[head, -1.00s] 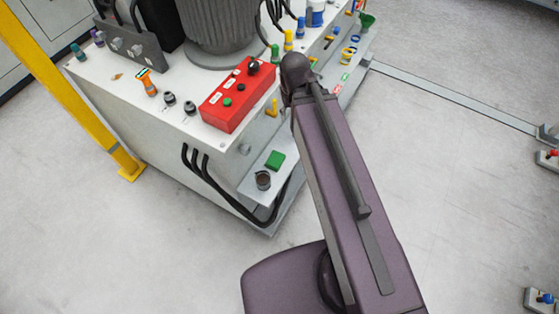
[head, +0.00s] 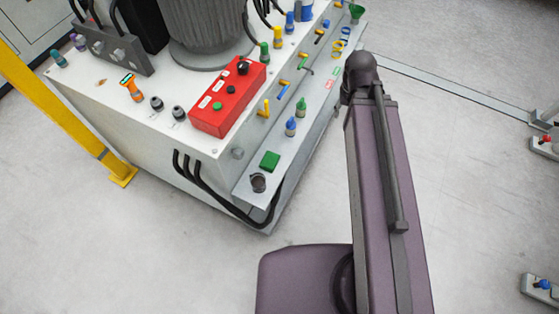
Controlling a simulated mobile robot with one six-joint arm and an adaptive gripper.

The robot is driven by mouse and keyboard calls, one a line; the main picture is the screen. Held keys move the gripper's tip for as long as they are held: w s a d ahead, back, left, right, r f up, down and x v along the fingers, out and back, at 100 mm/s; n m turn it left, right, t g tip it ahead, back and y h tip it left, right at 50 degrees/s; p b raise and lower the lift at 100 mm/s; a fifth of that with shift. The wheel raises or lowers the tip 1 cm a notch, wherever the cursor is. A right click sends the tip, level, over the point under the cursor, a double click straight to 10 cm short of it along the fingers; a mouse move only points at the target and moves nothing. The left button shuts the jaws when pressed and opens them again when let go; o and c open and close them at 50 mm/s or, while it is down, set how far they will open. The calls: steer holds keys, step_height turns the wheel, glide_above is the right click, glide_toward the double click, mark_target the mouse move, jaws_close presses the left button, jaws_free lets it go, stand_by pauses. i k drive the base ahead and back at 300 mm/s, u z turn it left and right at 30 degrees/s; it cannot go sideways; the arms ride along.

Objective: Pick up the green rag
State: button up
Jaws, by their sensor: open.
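The green rag (head: 270,161) is a small, flat, folded-looking green square. It lies on the low side ledge (head: 247,188) of the white machine, towards the ledge's near end. It is in plain view, with nothing covering it. Beside it, nearer the ledge's end, is a small dark round cup-like thing (head: 258,183). My purple-grey arm stands to the right of the ledge, apart from the rag. My gripper cannot be made out in the head view.
A red control box (head: 228,97) sits on the machine top above the ledge. Blue and green bottle-like things (head: 291,127) and yellow valve handles line the ledge further back. Black hoses (head: 205,180) curve below it. A yellow post (head: 75,115) stands left. Open floor lies in front.

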mark_target(268, 163)
steer(key=z, duration=0.2)
steer(key=k, duration=1.35)
steer(key=u, duration=0.55)
steer(key=i, duration=1)
steer(key=u, duration=0.05)
